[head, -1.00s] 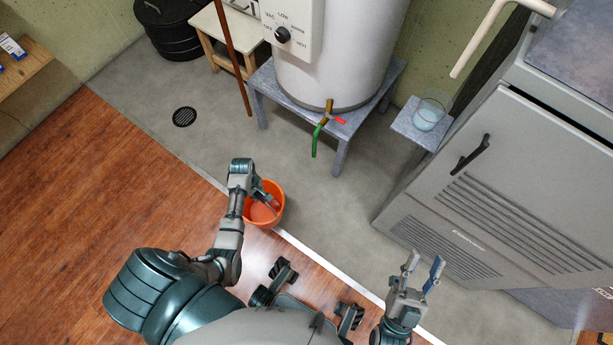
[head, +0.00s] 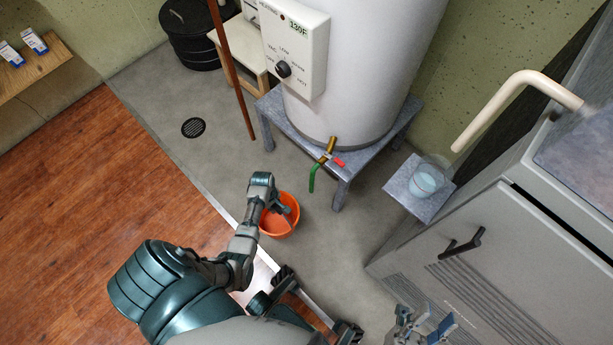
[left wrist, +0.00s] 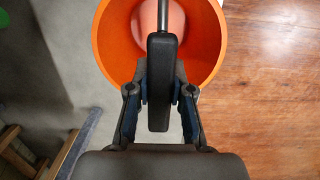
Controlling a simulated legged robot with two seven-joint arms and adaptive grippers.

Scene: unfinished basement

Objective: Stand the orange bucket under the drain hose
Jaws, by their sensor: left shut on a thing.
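The orange bucket (head: 274,228) is in the middle of the head view, over the edge of the concrete floor. My left gripper (head: 279,207) is shut on the black grip of its handle. In the left wrist view the grip is clamped between both fingers (left wrist: 160,95), with the bucket (left wrist: 207,45) beyond. I cannot tell whether the bucket touches the floor. The green drain hose (head: 312,180) hangs from the brass valve of the white tank, above and right of the bucket. My right gripper (head: 427,325) is open and empty at the bottom edge.
The white tank (head: 345,70) stands on a grey stand (head: 343,190). A grey cabinet (head: 510,240) fills the right side. A small shelf with a glass container (head: 425,182) sits beside the tank. A brown pole (head: 230,70) leans left. Concrete floor is clear around the drain (head: 193,127).

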